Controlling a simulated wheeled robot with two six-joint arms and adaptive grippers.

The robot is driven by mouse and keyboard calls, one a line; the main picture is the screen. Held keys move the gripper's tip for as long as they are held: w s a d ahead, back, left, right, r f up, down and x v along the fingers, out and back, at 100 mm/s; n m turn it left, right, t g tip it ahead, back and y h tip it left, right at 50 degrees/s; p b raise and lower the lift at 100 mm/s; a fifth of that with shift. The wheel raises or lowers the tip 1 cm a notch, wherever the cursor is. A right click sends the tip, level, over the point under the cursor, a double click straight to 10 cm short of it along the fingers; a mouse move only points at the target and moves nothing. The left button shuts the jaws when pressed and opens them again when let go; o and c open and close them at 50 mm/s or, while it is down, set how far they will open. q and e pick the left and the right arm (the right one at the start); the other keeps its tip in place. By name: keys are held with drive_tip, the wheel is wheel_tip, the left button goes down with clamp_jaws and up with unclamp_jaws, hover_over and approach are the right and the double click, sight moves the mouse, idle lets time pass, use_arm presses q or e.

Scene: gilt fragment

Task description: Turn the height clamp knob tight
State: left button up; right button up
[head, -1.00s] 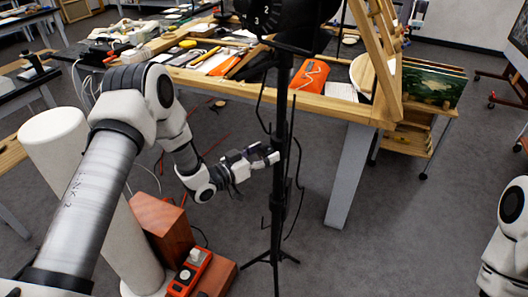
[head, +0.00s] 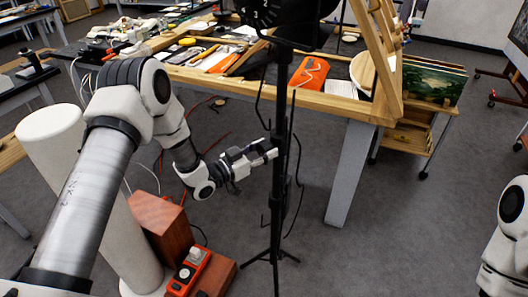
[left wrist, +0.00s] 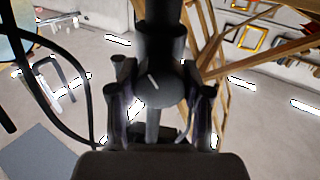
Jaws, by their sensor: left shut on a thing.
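The black stand's upright pole (head: 281,120) rises in the middle of the head view from thin spread legs. The height clamp knob (left wrist: 158,92) is a dark round knob with a short white mark, seen in the left wrist view in front of the pole. My left gripper (head: 268,154) reaches the pole from the left. In the left wrist view its two dark fingers (left wrist: 160,110) stand on either side of the knob, shut on it. In the head view the knob is too small and hidden to make out. My right gripper is out of view.
A wooden workbench (head: 335,108) with tools and an orange case (head: 309,72) stands behind the pole. A black cable hangs beside the pole. A brown box with a red device (head: 188,272) is at the lower left. The floor right of the pole is clear.

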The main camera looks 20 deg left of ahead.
use_arm(q)
drive_tip(key=m+b, duration=0.2)
drive_tip(key=m, duration=0.2)
drive_tip(key=shift+f, duration=0.15)
drive_tip(key=m+b, duration=0.2)
drive_tip(key=m, duration=0.2)
drive_tip(key=shift+b, duration=0.4)
drive_tip(key=m+b, duration=0.3)
drive_tip(key=m, duration=0.2)
drive_tip(key=shift+m+b, duration=0.9)
drive_tip(key=shift+m, duration=0.4)
drive_tip(key=o, duration=1.2)
drive_tip(key=shift+c, duration=0.2)
drive_tip(key=shift+a, duration=0.1)
